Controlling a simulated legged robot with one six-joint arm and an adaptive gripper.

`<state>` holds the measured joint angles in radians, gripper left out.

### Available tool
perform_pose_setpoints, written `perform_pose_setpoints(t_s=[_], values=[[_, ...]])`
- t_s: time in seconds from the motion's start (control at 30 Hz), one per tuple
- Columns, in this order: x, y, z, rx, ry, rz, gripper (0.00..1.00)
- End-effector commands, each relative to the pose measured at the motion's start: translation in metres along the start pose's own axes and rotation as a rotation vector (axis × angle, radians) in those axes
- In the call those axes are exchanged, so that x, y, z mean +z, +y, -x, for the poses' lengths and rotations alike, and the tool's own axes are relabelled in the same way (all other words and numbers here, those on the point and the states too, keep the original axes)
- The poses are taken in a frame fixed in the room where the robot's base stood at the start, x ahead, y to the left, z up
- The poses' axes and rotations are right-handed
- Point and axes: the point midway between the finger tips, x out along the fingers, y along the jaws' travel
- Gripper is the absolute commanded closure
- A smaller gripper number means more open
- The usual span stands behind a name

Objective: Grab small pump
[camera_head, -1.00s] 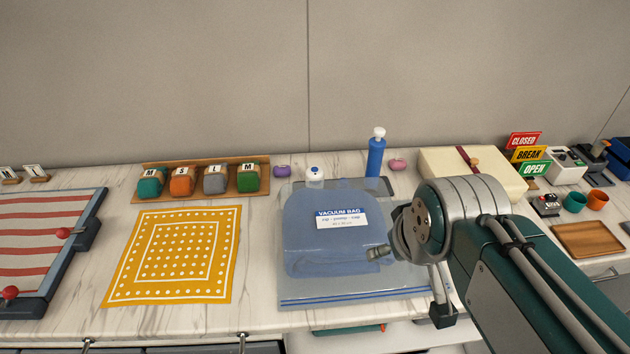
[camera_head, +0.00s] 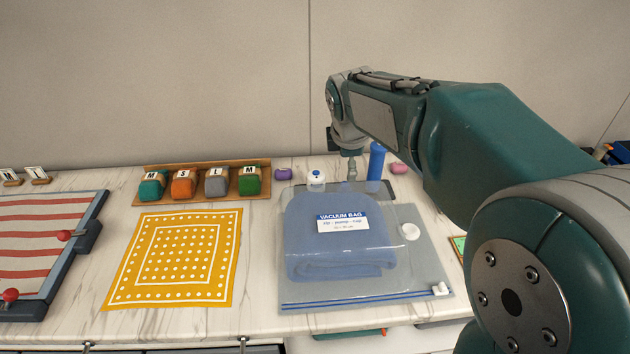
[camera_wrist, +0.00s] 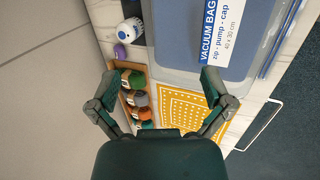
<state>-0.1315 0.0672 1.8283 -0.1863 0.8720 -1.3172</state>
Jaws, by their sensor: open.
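A small white round device with a blue button (camera_head: 316,181), which looks like the small pump, stands on the counter behind the vacuum bag. It also shows in the wrist view, at the top left (camera_wrist: 130,31). A tall blue cylinder (camera_head: 375,162) stands to its right, its white top hidden by my arm. My gripper (camera_head: 351,172) hangs between the two, apart from the white device. In the wrist view my gripper (camera_wrist: 162,82) is open, with nothing between its fingers. The clear vacuum bag (camera_head: 425,265) holds a folded blue cloth.
A purple item (camera_head: 283,174) lies left of the white device and a pink one (camera_head: 398,168) right of the cylinder. A wooden rack (camera_head: 208,165) of colored rolls and a yellow dotted cloth (camera_head: 180,258) are at left. The grey wall (camera_head: 200,80) rises close behind.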

Motion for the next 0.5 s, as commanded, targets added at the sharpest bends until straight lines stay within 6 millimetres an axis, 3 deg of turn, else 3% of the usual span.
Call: perform_pose_setpoints(t_s=[0.2, 0.5], values=[[-0.02, 0.035, -0.043, -0.019, -0.017, 0.304, 0.0], [-0.051, 0.072, -0.107, -0.046, -0.033, 0.721, 0.0]])
